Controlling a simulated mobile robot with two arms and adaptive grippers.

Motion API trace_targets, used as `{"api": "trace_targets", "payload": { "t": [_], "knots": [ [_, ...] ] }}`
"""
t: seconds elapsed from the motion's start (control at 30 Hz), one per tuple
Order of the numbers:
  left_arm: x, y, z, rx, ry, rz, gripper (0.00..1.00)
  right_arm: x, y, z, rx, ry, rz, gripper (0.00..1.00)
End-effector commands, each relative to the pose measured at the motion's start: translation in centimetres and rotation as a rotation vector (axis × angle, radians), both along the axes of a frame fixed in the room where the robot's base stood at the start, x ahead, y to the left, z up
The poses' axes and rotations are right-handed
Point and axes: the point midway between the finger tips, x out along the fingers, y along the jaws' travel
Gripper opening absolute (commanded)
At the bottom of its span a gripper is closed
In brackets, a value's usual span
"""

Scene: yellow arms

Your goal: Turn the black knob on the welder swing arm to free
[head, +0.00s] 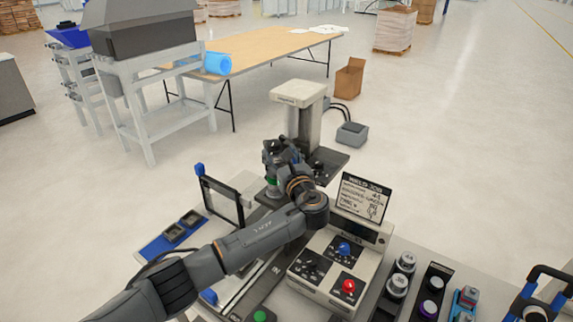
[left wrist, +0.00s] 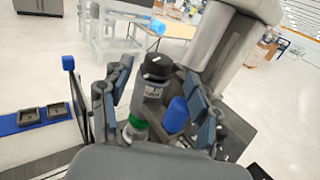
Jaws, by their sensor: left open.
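The welder stands in the middle of the head view, with a pale column and head (head: 298,95). In the left wrist view the black knob (left wrist: 157,66) has a white mark on its top and sits on a grey labelled cylinder (left wrist: 153,91). My left gripper (head: 283,158) is at the welder's swing arm. In the left wrist view (left wrist: 160,88) its fingers are open, one on each side of the knob and cylinder, with gaps visible. A blue cylinder (left wrist: 176,115) stands right beside it, and a green ring (left wrist: 136,130) lies below.
A control box (head: 340,262) with blue and red buttons stands right of my left arm, below a "WELD JOB" sign (head: 362,200). A framed panel (head: 222,200) and blue tray (head: 172,236) are to the left. Several knobs and fixtures line the bench's right side.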

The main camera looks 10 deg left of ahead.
Motion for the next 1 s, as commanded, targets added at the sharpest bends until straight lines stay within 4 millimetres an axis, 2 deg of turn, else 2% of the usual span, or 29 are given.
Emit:
{"api": "trace_targets", "payload": {
  "t": [0.1, 0.3, 0.77, 0.87, 0.97, 1.0],
  "knots": [
    [-2.1, -1.4, 0.0, -0.001, -0.001, -0.003, 0.61, 0.0, 0.0, 0.0, 0.0, 0.0, 0.0, 0.48],
    [-4.1, -2.8, 0.0, 0.0, 0.0, -0.001, 0.61, 0.0, 0.1, 0.0, 0.001, 0.0, 0.0, 0.48],
    [-4.8, -3.1, -0.4, -0.019, 0.003, -0.001, 0.61, 0.0, 0.1, 0.0, 0.001, 0.0, 0.0, 0.48],
    [-6.0, -3.3, -2.7, -0.13, 0.018, -0.006, 0.61, 0.0, 0.1, 0.0, 0.001, 0.0, 0.0, 0.48],
    [-8.7, -3.6, -7.0, -0.369, 0.044, 0.008, 0.61, 0.0, 0.1, 0.0, 0.001, 0.0, 0.0, 0.48],
    [-10.2, -3.6, -9.1, -0.494, 0.054, 0.026, 0.61, 0.0, 0.1, 0.0, 0.001, 0.0, 0.0, 0.48]
  ]
}}
